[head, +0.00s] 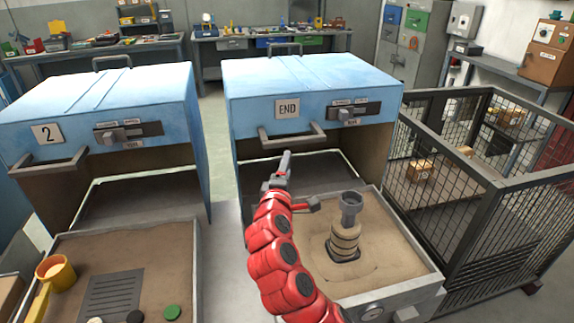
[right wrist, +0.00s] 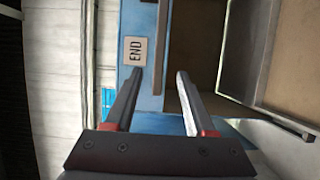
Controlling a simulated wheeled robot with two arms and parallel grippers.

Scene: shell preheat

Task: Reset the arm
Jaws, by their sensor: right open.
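My red right arm reaches up from the bottom middle of the head view. Its gripper (head: 286,168) is in front of the opening of the blue box marked END (head: 310,85), below that box's grey handle (head: 292,134). In the right wrist view the two fingers (right wrist: 158,75) are apart with nothing between them, and the END label (right wrist: 135,50) shows beyond them, turned sideways. My left gripper is not in view.
A sand tray (head: 385,235) with a ringed post (head: 346,238) lies right of my arm. A box marked 2 (head: 100,95) stands left, above another sand tray (head: 165,250) with a yellow cup (head: 55,272). A mesh cage (head: 470,190) stands right.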

